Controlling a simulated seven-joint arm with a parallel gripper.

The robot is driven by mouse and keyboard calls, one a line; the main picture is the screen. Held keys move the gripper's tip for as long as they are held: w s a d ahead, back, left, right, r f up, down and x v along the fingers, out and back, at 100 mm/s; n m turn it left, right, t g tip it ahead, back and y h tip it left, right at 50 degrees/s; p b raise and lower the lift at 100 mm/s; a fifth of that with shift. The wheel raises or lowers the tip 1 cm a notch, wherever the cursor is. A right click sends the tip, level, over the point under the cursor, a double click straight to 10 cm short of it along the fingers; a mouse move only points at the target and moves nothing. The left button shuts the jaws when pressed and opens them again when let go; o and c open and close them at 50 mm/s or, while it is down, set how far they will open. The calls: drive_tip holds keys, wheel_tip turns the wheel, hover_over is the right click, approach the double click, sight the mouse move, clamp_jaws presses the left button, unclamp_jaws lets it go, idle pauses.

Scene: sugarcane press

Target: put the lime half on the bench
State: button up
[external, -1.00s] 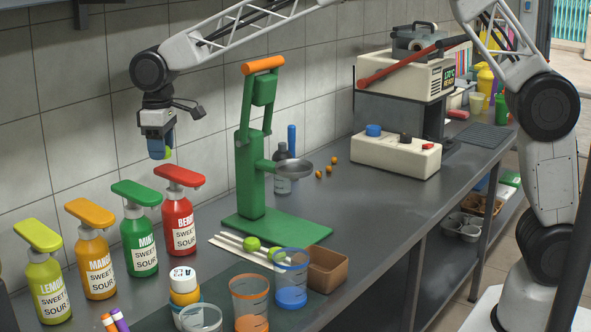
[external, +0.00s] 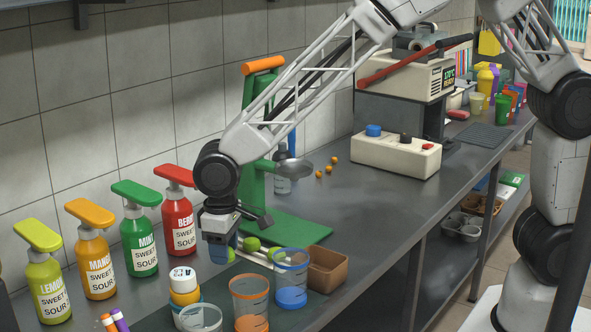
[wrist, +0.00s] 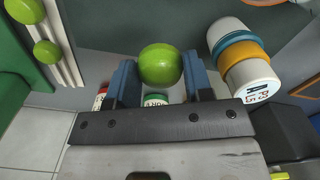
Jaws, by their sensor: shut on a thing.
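The lime half (wrist: 160,65) is green and round, held between the blue fingertips of my gripper (wrist: 161,82) in the wrist view. In the external view my gripper (external: 221,250) points down, low over the front part of the grey bench (external: 375,205). It is between the red bottle and the cups. Only a sliver of the lime half shows there at the fingertips. I cannot tell whether the lime half touches the bench.
Two other green lime pieces (external: 251,244) lie on a white rack beside the green press (external: 290,226). Stacked tubs (external: 184,285) and cups (external: 290,278) stand close in front. Syrup bottles (external: 140,240) stand left.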

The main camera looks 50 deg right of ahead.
drive_tip(key=shift+s+d+f, duration=0.3)
drive_tip(key=shift+s+f, duration=0.05)
drive_tip(key=shift+s, duration=0.1)
drive_tip(key=shift+f, duration=3.15)
drive_tip(key=shift+f, duration=1.85)
drive_tip(key=shift+f, duration=0.1)
drive_tip(key=o, duration=0.9)
